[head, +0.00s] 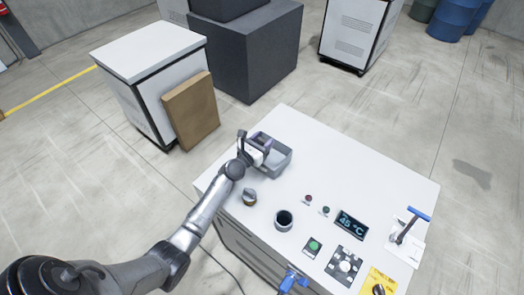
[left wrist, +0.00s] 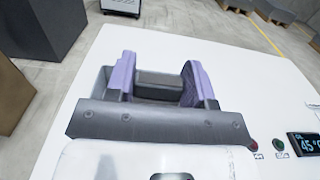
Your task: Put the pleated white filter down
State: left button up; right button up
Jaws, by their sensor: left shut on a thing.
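My left gripper (head: 264,143), with purple finger pads, is over the grey open tray (head: 281,165) at the far left corner of the white worktop. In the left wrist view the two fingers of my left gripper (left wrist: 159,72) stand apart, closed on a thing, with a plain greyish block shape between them. That shape may be the pleated white filter or the tray behind; no pleats can be made out. The gripper's own body hides much of the tray and the held thing. My right gripper is not in view.
On the white worktop (head: 340,160) stand a dark-mouthed cup (head: 283,220), a small brass-topped jar (head: 249,198), a 45 °C display (head: 351,224) and a blue-handled lever (head: 410,225). The worktop's far right is clear. A brown board (head: 192,110) leans on a cabinet beyond.

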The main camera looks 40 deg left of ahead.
pick_arm(q)
jog(key=shift+s+a+f, duration=0.1)
jog(key=shift+a, duration=0.1)
jog(key=shift+f, duration=0.3)
notch_tip(320, 180, down, 4)
jog(key=b, duration=0.3)
jog(key=shift+r, duration=0.25)
jog(key=shift+f+b, duration=0.5)
jog(key=shift+f, duration=0.1)
